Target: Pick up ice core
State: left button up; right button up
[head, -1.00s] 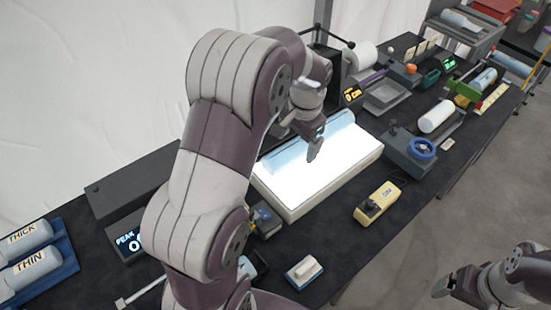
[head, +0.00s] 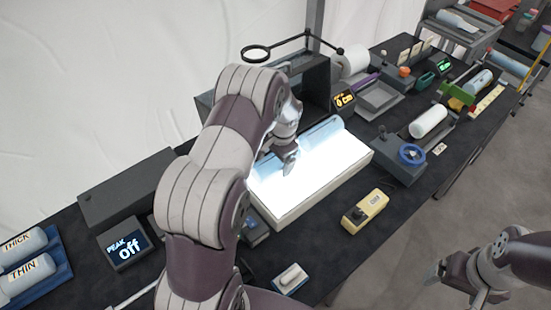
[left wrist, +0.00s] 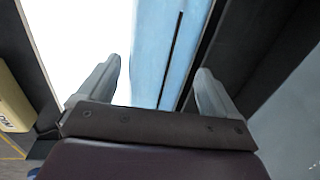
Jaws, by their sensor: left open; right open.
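The ice core, a pale blue translucent cylinder (head: 323,132), lies along the back side of a bright white light box (head: 335,169). My left gripper (head: 288,160) is over the light box, close to the core, and its arm hides part of the core. In the left wrist view the core (left wrist: 152,50) runs between the two spread fingers of my left gripper (left wrist: 154,88). The jaws are open; a gap shows on each side of the core. My right gripper (head: 448,276) is open and empty at the lower right, off the table over the floor.
A yellow box (head: 365,212) sits in front of the light box, and a grey box with a blue wheel (head: 402,163) to its right. A magnifier on an arm (head: 257,54) stands behind. White cylinders labelled THICK and THIN (head: 30,268) lie at left. A display reads "PEAK off" (head: 126,248).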

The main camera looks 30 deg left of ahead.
pick_arm(q)
jog(key=shift+s, duration=0.1)
jog(key=shift+s+d+r, duration=0.1)
jog(key=shift+s+r, duration=0.05)
jog(key=c, duration=0.4)
jog(key=shift+d, duration=0.1)
jog(key=c, duration=1)
jog(key=shift+c, duration=0.2)
